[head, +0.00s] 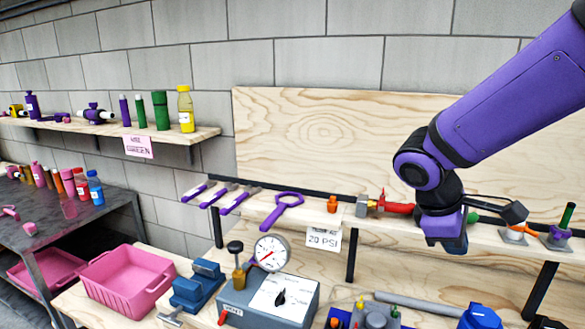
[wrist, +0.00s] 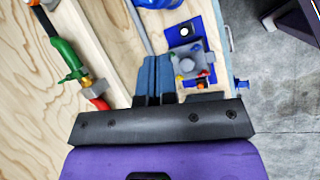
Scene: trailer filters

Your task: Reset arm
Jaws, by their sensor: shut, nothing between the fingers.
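My gripper shows at the end of my purple arm in the head view, at the right, in front of the wooden backboard (head: 300,130). In the wrist view the blue fingers of my gripper (wrist: 155,62) are together with nothing between them. The fingers point over the wooden bench (wrist: 105,45).
Below stand a gauge box (head: 275,300), a blue vise (head: 200,285) and a pink bin (head: 128,280). A red-handled fitting (head: 397,208) lies close left of my wrist. A shelf with bottles (head: 100,125) is at left. The upper wall area is clear.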

